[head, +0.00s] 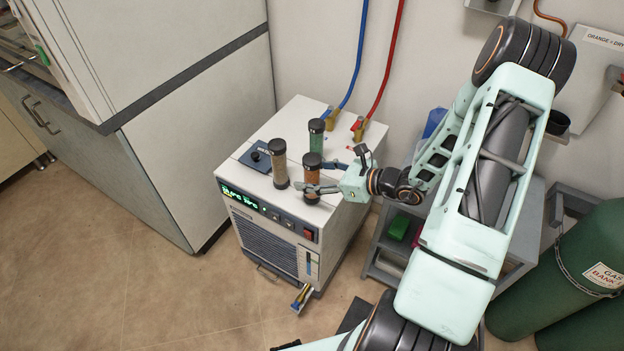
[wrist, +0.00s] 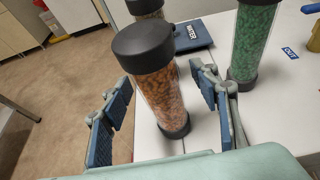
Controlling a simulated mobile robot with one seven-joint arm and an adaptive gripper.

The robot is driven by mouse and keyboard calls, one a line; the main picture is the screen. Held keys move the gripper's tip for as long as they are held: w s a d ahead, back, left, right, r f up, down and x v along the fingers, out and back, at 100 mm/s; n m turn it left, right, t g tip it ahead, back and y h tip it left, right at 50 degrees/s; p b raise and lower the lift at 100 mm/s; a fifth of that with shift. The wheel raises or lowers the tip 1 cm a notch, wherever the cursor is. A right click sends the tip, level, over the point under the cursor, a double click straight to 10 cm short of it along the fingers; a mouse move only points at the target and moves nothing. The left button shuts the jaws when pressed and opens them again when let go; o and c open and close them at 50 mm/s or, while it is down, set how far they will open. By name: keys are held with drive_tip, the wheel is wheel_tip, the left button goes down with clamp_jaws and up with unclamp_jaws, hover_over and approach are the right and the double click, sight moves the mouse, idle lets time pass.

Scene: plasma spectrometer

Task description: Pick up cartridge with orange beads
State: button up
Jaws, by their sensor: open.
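The cartridge with orange beads (head: 312,178) stands upright on top of the white chiller unit, with black end caps. It also shows in the middle of the wrist view (wrist: 160,95). My gripper (head: 322,178) is open, with one finger on each side of this cartridge. In the wrist view the blue-padded fingers (wrist: 160,112) flank it, with a visible gap on both sides; I cannot tell if either touches in the head view. My gripper hides part of the cartridge in the head view.
A cartridge with tan beads (head: 279,163) and one with green beads (head: 316,138) stand close by on the white chiller (head: 245,190). The green one (wrist: 254,45) is just beyond the right finger. Blue (head: 358,60) and red (head: 392,60) hoses rise behind. A grey cart (head: 380,262) stands right.

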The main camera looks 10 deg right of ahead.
drive_tip(key=shift+c, duration=0.7)
clamp_jaws()
drive_tip(key=shift+r, duration=0.1)
